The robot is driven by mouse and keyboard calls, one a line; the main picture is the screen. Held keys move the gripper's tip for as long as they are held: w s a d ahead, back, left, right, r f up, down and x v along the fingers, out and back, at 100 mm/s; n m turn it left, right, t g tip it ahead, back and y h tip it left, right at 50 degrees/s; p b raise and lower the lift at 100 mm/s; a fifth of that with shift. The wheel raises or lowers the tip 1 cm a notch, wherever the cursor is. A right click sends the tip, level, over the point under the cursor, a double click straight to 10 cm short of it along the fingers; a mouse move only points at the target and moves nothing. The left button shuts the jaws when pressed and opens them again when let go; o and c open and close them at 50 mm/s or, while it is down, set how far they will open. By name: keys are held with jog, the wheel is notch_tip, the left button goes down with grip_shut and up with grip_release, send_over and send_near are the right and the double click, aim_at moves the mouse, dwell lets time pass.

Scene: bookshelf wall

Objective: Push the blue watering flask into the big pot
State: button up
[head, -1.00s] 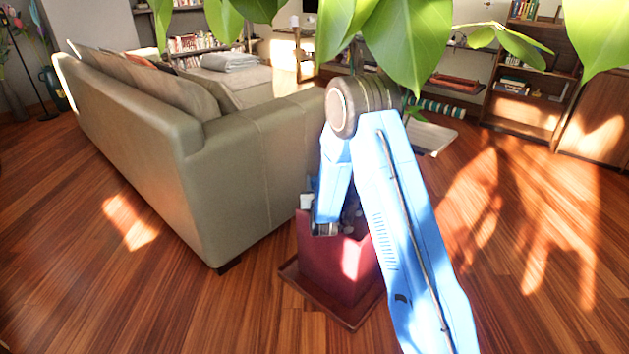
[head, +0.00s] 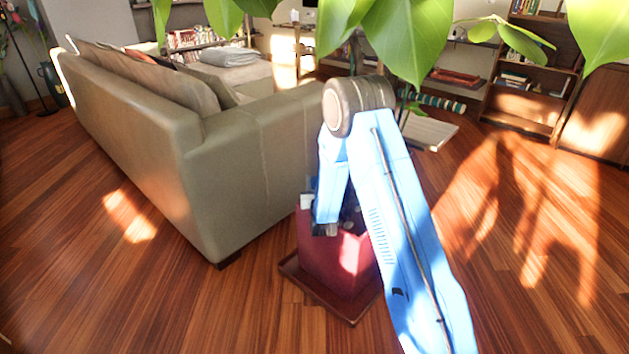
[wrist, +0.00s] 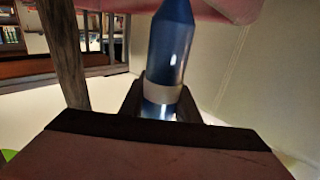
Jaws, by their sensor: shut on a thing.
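The blue watering flask (wrist: 172,45) has a pale band and fills the middle of the wrist view. My gripper (wrist: 160,100) is shut on it, with a dark finger on either side of the band. In the head view my gripper (head: 326,229) is low at the near left part of the big pot's opening. The big pot (head: 322,256) is dark red and square, standing on a brown saucer (head: 311,285). My blue arm hides its right side. I cannot tell in the head view how deep the flask is.
A beige sofa (head: 250,150) stands close to the left of the pot. Large green leaves (head: 405,40) hang over the arm. In the wrist view a plant trunk (wrist: 64,50) rises beside the flask. The wood floor (head: 500,250) to the right is clear.

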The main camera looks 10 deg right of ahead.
jog(key=shift+f, duration=0.15)
jog(key=o, duration=1.6)
jog(key=shift+c, duration=0.2)
jog(key=s+r, duration=0.2)
jog(key=s, duration=0.5)
jog(key=shift+a, duration=0.4)
jog(key=shift+s, duration=0.1)
